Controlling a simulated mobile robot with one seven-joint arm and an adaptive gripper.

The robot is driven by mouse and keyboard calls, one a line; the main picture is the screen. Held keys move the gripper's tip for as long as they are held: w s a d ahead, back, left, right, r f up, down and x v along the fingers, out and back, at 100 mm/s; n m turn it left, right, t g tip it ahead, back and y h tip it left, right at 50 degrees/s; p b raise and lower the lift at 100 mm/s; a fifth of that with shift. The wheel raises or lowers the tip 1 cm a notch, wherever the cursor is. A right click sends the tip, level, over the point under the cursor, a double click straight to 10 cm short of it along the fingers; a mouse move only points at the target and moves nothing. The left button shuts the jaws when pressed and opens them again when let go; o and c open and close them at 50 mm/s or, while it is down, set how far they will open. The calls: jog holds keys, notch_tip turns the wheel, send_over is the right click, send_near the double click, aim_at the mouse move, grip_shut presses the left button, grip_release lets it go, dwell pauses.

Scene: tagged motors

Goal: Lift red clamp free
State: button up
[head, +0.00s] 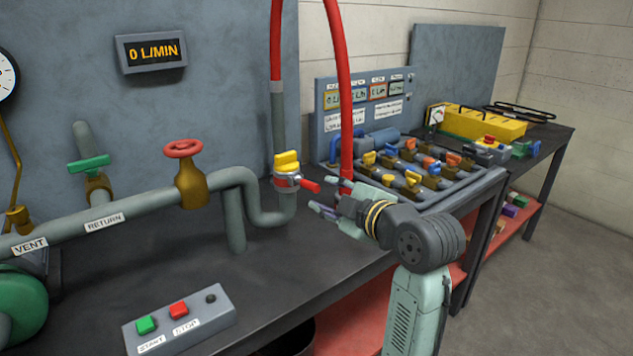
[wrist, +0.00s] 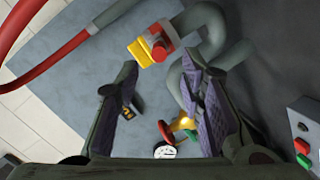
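The red clamp (head: 288,181) sits around the grey pipe, just below a yellow fitting (head: 287,160). Its red handle (head: 310,185) sticks out to the right towards my gripper (head: 321,198). In the wrist view the red clamp (wrist: 160,41) is at the top middle beside the yellow fitting (wrist: 140,51), with the handle end facing the camera. My gripper (wrist: 160,72) is open and empty. Its two fingers are spread wide, and the clamp shows beyond their tips, apart from them.
A red hose (head: 343,90) hangs down close behind my gripper. A valve rack (head: 430,172) stands to the right. A pipe with a red handwheel (head: 183,149) runs to the left. A start/stop box (head: 180,318) lies at the front. The dark bench top (head: 290,260) is clear between.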

aim_at(311, 186)
jog(key=p+x, duration=0.2)
jog(key=x, duration=0.6)
jog(key=shift+r, duration=0.1)
grip_shut()
dwell(0.6)
